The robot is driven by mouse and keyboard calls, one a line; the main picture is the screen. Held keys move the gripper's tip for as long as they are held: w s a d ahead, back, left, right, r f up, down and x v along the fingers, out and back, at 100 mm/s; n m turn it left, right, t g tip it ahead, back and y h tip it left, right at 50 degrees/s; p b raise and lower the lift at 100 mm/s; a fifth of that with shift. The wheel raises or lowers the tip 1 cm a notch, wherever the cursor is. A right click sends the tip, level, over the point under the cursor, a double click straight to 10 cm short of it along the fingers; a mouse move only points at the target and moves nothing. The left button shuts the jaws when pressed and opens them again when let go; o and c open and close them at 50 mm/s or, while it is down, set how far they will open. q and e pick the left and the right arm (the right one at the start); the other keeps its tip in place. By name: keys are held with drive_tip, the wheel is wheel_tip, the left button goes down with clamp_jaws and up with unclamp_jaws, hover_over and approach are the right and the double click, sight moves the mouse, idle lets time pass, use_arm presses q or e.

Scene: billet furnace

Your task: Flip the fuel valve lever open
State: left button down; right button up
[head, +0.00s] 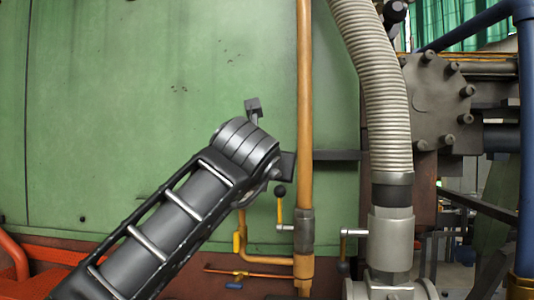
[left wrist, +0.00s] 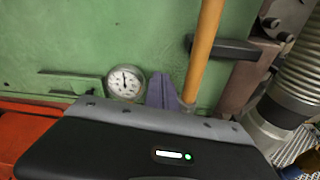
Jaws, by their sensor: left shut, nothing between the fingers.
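A small lever with a yellow bar and black knob (head: 280,190) stands upright beside the orange pipe (head: 304,120) in the head view. A silver stem joins it to a grey valve body (head: 304,230) on that pipe. Another lever with a dark knob (head: 343,268) hangs down beside the thick grey pipe. I cannot tell which one is the fuel valve lever. My left gripper (left wrist: 160,90) is shut and empty in the left wrist view, in front of the green panel and left of the orange pipe. In the head view my arm mostly hides it. My right gripper is not in view.
A round gauge (left wrist: 125,81) sits on the green panel (head: 150,90) left of my fingers. A ribbed hose (head: 375,80) and a bolted flange (head: 435,100) stand to the right. A smaller yellow fitting (head: 238,240) lies low beside my arm.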

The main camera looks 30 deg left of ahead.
use_arm(q)
drive_tip(key=r, duration=0.2)
drive_tip(key=shift+s+d+r, duration=0.15)
drive_tip(key=shift+s+r, duration=0.1)
drive_tip(key=shift+r, duration=0.1)
idle(0.4)
